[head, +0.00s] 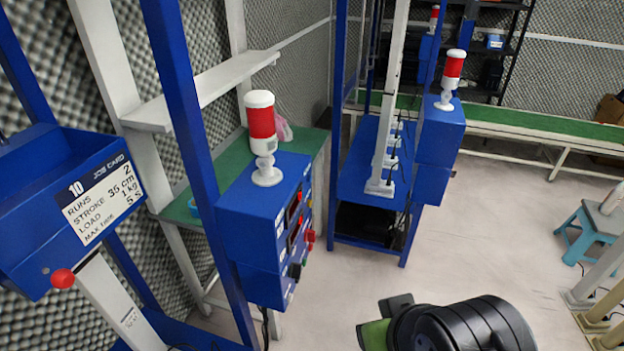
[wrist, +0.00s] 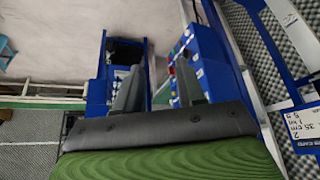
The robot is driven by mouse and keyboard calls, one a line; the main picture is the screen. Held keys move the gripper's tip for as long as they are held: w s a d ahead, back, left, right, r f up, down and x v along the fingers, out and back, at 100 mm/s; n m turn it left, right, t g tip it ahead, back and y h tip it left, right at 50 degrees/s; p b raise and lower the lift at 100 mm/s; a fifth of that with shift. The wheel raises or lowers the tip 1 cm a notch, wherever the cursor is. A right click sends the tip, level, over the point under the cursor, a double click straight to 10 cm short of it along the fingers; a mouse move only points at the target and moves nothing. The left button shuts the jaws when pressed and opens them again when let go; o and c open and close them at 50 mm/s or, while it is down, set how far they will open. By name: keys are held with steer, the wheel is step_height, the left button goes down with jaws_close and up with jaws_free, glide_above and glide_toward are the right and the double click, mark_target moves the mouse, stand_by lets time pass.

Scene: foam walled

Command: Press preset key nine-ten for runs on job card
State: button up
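The job card (head: 100,197) is on the blue housing at the left in the head view. It is numbered 10 and reads runs 2, stroke 35 cm, load 1 kg. The blue control box (head: 262,222) stands right of it, with its keyed front panel (head: 297,240) seen edge-on. Key labels, including nine-ten, are too small to read. The box also shows in the wrist view (wrist: 211,60), beyond the fingers. My gripper (head: 385,322) is at the lower middle, right of the box and apart from it. In the wrist view my gripper (wrist: 158,90) has its fingers apart, with nothing between them.
A red-and-white signal lamp (head: 262,135) stands on the control box. A blue upright (head: 188,130) is beside the box. A second blue station (head: 370,175) with another lamp stands behind. A turquoise stool (head: 590,232) is at the right. Open floor (head: 480,245) lies between.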

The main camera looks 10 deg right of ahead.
jaws_close()
stand_by(0.4)
stand_by(0.9)
